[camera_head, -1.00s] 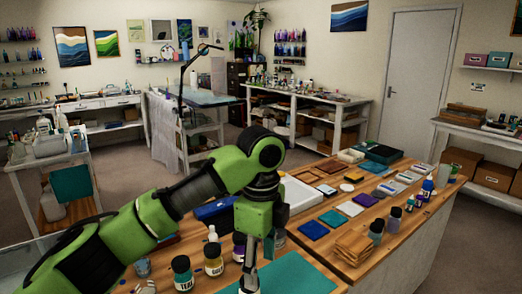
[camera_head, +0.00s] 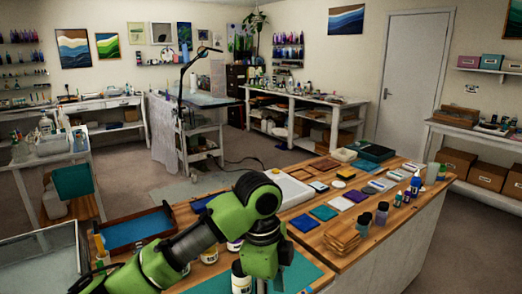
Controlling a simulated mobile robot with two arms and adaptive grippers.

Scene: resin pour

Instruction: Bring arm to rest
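My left arm (camera_head: 205,240) is green and black. It comes in from the bottom left and bends down over the near workbench at its elbow-like joint (camera_head: 257,195). Its lower end is cut off by the bottom edge beside a white jar with a dark lid (camera_head: 241,280). The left gripper's fingers do not show, so whether it holds anything is hidden. My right arm and gripper are out of view. A teal mat (camera_head: 303,272) lies on the bench, partly behind the arm.
A wooden tray with a blue bottom (camera_head: 135,232) sits left of the arm. Several jars stand close behind the arm. Coloured tiles (camera_head: 323,213), a wooden stack (camera_head: 341,236), dark-capped bottles (camera_head: 364,224) and a dark green tray (camera_head: 371,151) fill the bench's right part. Open floor (camera_head: 255,150) lies beyond.

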